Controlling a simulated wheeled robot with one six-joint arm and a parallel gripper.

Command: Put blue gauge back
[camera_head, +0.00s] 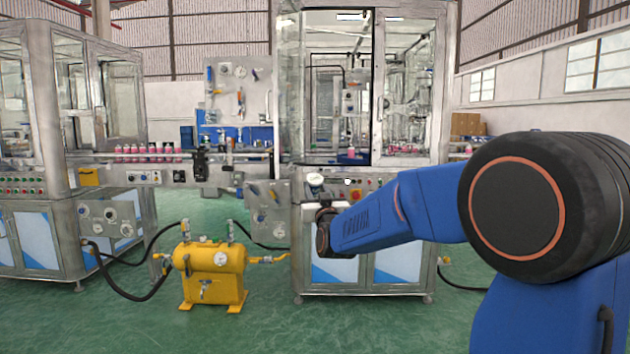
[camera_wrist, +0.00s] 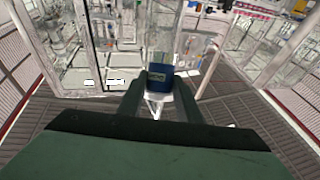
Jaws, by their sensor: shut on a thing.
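My gripper (camera_wrist: 160,100) is shut on the blue gauge (camera_wrist: 160,76), which sits between the two dark green fingers in the wrist view. The gauge shows a blue block with small pale markings, a pale clear-looking part above it and a white part below it. In the camera_head view my blue arm reaches left to the front of the central glass-walled machine (camera_head: 283,90).
A yellow tank (camera_head: 215,260) with a dial and hoses stands on the green floor, left of the arm. Tool panels hang at the back (camera_head: 255,80), at the left machine (camera_head: 128,205) and beside the central machine (camera_head: 280,228).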

